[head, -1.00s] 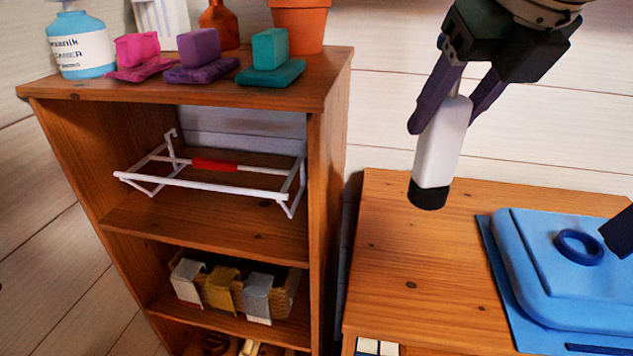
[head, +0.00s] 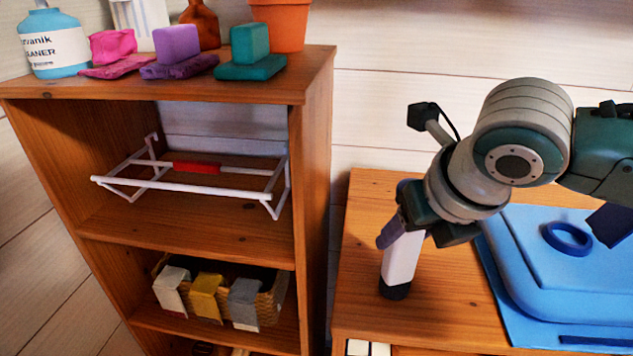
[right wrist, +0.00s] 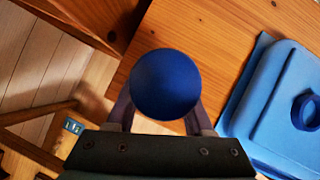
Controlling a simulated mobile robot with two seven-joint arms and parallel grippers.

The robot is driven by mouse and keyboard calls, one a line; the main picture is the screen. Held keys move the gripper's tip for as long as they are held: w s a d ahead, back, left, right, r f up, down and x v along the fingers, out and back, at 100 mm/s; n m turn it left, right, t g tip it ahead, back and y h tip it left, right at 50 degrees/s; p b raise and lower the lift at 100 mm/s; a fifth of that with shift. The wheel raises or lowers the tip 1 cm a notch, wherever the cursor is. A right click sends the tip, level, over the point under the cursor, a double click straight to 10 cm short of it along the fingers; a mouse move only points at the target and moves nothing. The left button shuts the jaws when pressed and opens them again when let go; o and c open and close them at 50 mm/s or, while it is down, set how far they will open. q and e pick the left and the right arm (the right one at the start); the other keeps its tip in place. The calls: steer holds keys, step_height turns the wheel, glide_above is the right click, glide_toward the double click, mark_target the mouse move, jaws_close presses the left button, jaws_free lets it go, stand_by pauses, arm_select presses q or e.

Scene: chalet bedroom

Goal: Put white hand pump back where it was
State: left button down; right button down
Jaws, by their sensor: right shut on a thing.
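The white hand pump (head: 402,258) has a white body and a black lower end. My right gripper (head: 407,230) is shut on its upper part and holds it upright, with a slight tilt, at the left part of the low wooden cabinet top (head: 362,225). I cannot tell whether the black end touches the wood. In the right wrist view, a round blue knob (right wrist: 165,84) shows between the fingers and hides much of what lies below it. My left gripper is not in view.
A blue case (head: 575,270) with a blue ring (head: 567,238) on it lies right of the pump. A tall wooden shelf (head: 313,200) stands to the left, holding a white rack (head: 180,188) and a basket (head: 270,300). Bare wood lies around the pump.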

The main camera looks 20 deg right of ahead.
steer(key=shift+c, duration=1.4)
jaws_free()
steer(key=shift+r, duration=0.35)
steer(key=d+p+v, duration=0.1)
steer(key=p+v, duration=0.1)
steer(key=v, duration=0.9)
steer(key=s+a+f+m+y, duration=0.3)
steer(key=s+a+m, duration=0.5)
steer(key=m, duration=0.8)
steer(key=s+d+f+m+g+h, duration=0.1)
steer(key=s+f+m, duration=0.3)
steer(key=m, duration=1.2)
steer(key=s+g, duration=0.1)
steer(key=s, duration=0.2)
steer(key=shift+s+d+f+h, duration=0.15)
steer(key=shift+d+f+h, duration=0.1)
steer(key=shift+d+h, duration=0.15)
